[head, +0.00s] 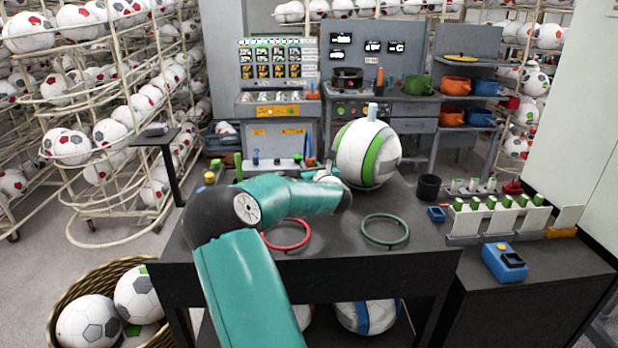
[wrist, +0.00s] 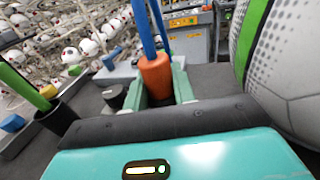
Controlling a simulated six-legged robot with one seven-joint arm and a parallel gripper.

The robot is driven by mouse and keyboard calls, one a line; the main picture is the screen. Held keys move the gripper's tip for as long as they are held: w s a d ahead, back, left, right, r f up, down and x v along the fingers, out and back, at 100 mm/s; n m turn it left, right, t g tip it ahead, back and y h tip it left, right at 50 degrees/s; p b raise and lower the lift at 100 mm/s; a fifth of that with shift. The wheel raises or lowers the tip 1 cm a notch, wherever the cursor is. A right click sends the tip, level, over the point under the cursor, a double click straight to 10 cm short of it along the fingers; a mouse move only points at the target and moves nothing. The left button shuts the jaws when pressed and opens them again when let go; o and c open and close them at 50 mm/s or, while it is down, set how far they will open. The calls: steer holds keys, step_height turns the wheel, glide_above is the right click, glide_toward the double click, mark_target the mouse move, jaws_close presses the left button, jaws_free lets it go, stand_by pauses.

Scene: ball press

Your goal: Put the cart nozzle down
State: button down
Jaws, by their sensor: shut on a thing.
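In the wrist view, my gripper (wrist: 158,88) is shut on an orange piece (wrist: 155,72) with two blue rods or hoses rising from it; I take it to be the cart nozzle. It is held roughly upright between the teal fingers. Its lower end is hidden by my wrist. In the head view, the blue and orange-red piece (head: 309,148) shows small beyond my arm, left of the large white and green ball. My gripper (head: 318,172) is there partly hidden by my own arm.
The white and green ball (head: 378,152) stands close right of my gripper. A red ring (head: 288,247) and a green ring (head: 386,242) lie at the dark table's front. A black cup (head: 429,188) and blue box (head: 504,262) are at right. Consoles stand behind.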

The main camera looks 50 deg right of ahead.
steer(key=shift+w+f, duration=0.2)
steer(key=shift+f, duration=0.75)
steer(key=shift+w+f, duration=0.15)
steer(key=shift+f, duration=0.75)
steer(key=shift+d+f, duration=0.1)
steer(key=c, duration=1.2)
jaws_free()
steer(key=shift+o, duration=0.2)
steer(key=shift+s, duration=0.2)
steer(key=v, duration=0.7)
